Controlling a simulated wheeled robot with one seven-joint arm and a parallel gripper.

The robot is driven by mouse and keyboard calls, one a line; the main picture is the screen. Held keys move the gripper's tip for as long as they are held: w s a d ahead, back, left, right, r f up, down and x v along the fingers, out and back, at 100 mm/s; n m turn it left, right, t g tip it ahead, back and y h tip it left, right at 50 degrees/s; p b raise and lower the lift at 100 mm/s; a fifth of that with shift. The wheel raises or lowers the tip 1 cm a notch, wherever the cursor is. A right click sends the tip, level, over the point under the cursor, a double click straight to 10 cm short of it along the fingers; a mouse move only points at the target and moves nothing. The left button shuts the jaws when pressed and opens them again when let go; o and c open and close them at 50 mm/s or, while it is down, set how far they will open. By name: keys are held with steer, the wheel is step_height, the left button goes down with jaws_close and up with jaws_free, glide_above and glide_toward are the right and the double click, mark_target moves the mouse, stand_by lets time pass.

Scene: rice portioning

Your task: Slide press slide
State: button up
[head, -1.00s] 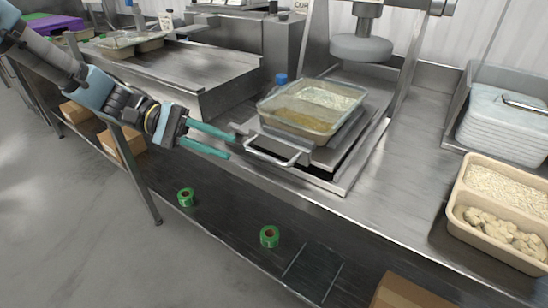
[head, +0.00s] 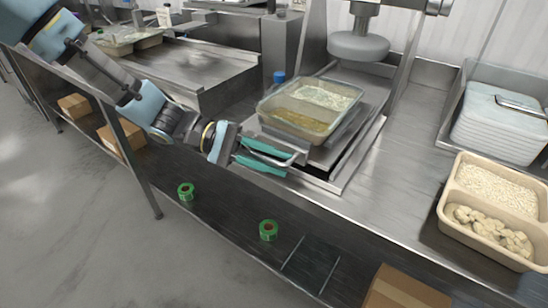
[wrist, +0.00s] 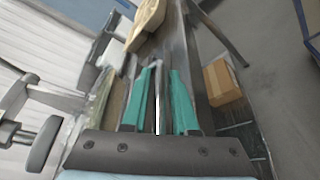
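The press slide (head: 318,157) is a metal sliding plate under the press, with a looped front handle (head: 298,158). A clear two-compartment tray (head: 283,120) sits on the slide, with yellowish food in the near part and pale rice-like grains in the far part. The round press head (head: 358,47) hangs behind and above the tray. My gripper (head: 288,165) has its teal fingers parted at the handle. In the wrist view, a metal bar (wrist: 157,105) shows between the open fingers, with a gap to the right finger. Whether either finger touches the handle is unclear.
A beige tray (head: 441,213) with rice and pale chunks stands on the counter at right. A metal bin (head: 463,92) of stacked lids is behind it. Green tape rolls (head: 268,230) lie on the lower shelf. The counter between slide and beige tray is clear.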

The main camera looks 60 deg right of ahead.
steer(key=shift+c, duration=0.3)
jaws_close()
stand_by(1.1)
